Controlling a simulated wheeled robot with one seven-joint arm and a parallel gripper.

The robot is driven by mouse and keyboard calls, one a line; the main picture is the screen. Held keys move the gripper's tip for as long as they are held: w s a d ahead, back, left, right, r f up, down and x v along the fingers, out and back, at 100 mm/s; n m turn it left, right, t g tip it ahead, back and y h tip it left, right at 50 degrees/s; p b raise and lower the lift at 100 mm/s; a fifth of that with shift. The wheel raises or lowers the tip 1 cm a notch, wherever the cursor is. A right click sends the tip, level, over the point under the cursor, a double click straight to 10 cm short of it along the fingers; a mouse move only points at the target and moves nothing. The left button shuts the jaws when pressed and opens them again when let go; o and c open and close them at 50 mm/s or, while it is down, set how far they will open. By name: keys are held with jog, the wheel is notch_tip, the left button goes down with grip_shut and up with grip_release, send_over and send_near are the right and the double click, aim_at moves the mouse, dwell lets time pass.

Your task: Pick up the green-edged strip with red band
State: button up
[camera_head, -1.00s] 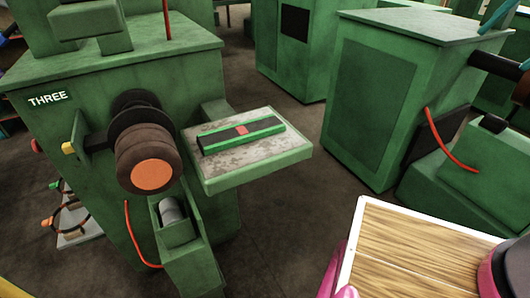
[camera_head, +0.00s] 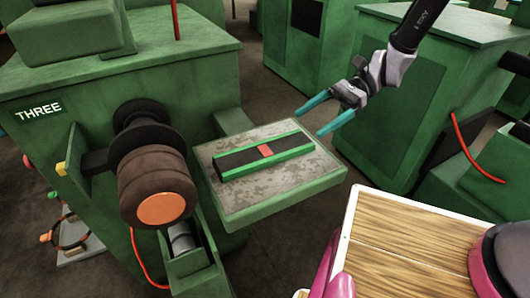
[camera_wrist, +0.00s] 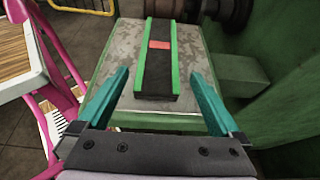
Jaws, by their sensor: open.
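The strip (camera_head: 240,160) is black with green edges and a red band across its middle. It lies flat on a grey, worn shelf top (camera_head: 240,202) that juts from the green machine marked THREE. My gripper (camera_head: 326,117) has teal fingers, spread open and empty, at the right of the shelf and apart from the strip. In the wrist view the strip (camera_wrist: 157,75) lies ahead, lengthwise between the lines of the two open fingers (camera_wrist: 158,101). Its near end is in front of the fingers, and nothing is between them.
A dark roller with an orange end (camera_head: 158,190) stands beside the shelf on the left. A wooden-topped tray (camera_head: 400,240) with a white rim is at the lower right. Another green machine (camera_head: 395,105) stands behind my gripper. Bare floor shows between the machines.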

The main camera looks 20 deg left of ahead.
aim_at(276, 147)
jog(key=x, duration=1.1)
jog(key=shift+s, duration=0.1)
jog(key=c, duration=1.6)
